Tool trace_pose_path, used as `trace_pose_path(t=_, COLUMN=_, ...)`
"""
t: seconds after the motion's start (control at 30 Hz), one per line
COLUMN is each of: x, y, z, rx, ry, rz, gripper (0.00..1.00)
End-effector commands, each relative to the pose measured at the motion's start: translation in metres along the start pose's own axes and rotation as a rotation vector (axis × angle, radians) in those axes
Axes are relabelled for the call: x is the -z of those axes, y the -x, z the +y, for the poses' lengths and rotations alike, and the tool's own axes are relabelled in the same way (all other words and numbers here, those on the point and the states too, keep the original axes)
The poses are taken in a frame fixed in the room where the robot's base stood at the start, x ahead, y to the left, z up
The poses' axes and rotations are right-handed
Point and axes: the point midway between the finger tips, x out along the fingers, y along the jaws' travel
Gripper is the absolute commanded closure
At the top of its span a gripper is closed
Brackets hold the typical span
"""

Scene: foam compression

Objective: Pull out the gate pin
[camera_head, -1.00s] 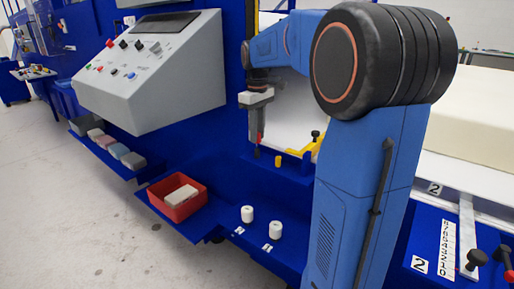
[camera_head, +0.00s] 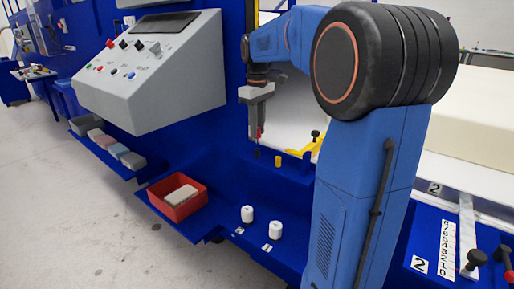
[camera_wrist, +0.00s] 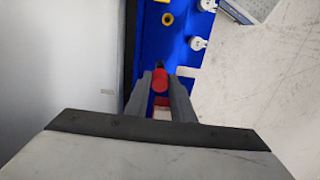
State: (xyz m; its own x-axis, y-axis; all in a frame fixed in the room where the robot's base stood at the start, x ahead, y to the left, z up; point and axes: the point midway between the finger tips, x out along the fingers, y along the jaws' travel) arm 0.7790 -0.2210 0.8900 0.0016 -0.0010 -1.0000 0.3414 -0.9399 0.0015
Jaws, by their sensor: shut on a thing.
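My gripper (camera_head: 258,133) is above the blue ledge left of my arm's upright link, pointing down. It is shut on the red-headed gate pin (camera_head: 260,133). In the wrist view the red pin head (camera_wrist: 160,80) sits between the two grey fingers of my gripper (camera_wrist: 161,84). A small dark piece (camera_head: 257,153) shows just below the fingertips; I cannot tell whether it belongs to the pin or to the ledge. The pin's lower end cannot be made out clearly.
A yellow peg (camera_head: 278,160) and a yellow bracket (camera_head: 301,153) with a black knob stand close right of the fingers. Two white cylinders (camera_head: 247,214) (camera_head: 275,229) and a red bin (camera_head: 178,198) are lower down. A grey control console (camera_head: 150,70) is to the left.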

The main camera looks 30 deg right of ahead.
Motion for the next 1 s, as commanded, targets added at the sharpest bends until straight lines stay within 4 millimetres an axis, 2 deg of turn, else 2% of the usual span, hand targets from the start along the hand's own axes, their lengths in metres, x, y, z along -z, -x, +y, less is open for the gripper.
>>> trace_pose_path(t=0.7, x=0.0, y=0.035, z=0.0, rx=0.0, ry=0.0, rz=0.0, gripper=1.0)
trace_pose_path(t=1.0, x=0.0, y=0.039, z=0.0, rx=0.001, ry=0.0, rz=-0.001, gripper=1.0)
